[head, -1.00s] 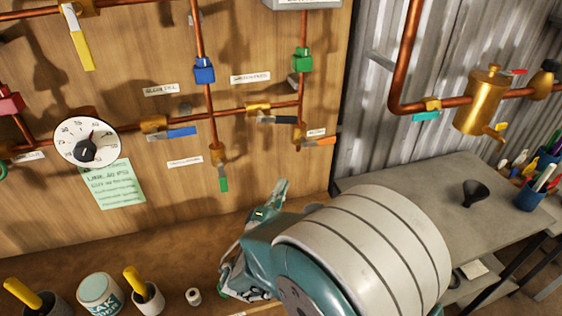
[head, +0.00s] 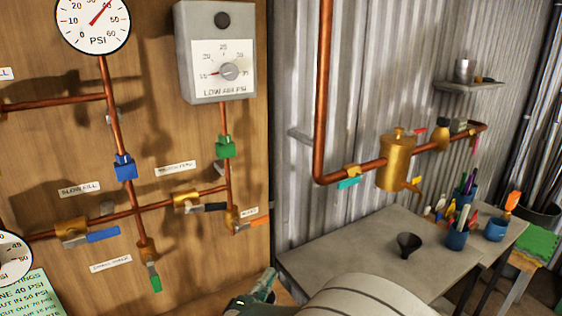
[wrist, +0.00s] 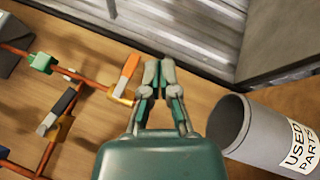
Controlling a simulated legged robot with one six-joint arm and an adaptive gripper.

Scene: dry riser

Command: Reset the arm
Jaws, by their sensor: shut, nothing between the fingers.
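My gripper (wrist: 158,75) is shut and empty in the wrist view, its two fingertips together in front of the wooden board. In the head view part of my gripper (head: 262,287) shows at the bottom, below the orange-handled valve (head: 250,224). That valve also shows in the wrist view (wrist: 124,78), just left of the fingertips and apart from them as far as I can tell. The rest of my arm runs off the bottom of the head view.
The wooden board (head: 60,195) carries copper pipes, coloured valves, a PSI gauge (head: 92,22) and a grey low-air box (head: 216,55). A grey bench (head: 345,262) with a black funnel (head: 409,243) stands right. A USED PARTS bin (wrist: 250,128) is right of my gripper.

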